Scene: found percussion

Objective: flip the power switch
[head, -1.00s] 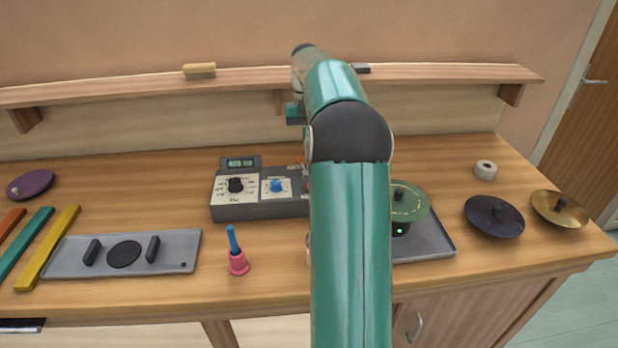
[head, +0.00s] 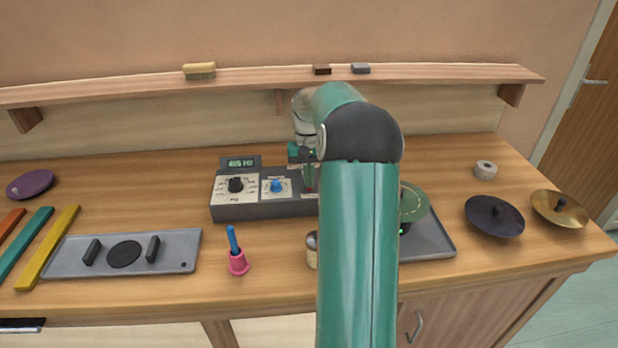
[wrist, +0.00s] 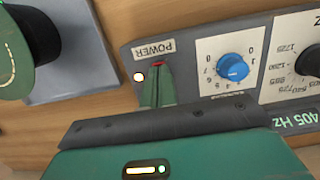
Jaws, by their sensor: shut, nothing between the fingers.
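The grey control box (head: 262,211) stands on the bench. In the wrist view it appears upside down, with its POWER label (wrist: 154,49). A small red part (wrist: 159,63), probably the power switch, shows at the tips of my gripper (wrist: 158,80); the fingers hide most of that spot. My gripper is shut and empty, its fingertips at the box's power end, touching or very close. A small pale lamp (wrist: 139,77) beside the fingers looks lit. The box's display (wrist: 297,119) reads 405 Hz. In the head view my gripper (head: 309,185) is partly behind my arm.
The box has a blue knob (head: 277,186) and a black knob (head: 236,185). A green disc device (head: 413,205) stands on a grey tray (head: 430,240) to the right. A pink holder (head: 238,263) and a small metal-topped object (head: 312,250) stand in front of the box.

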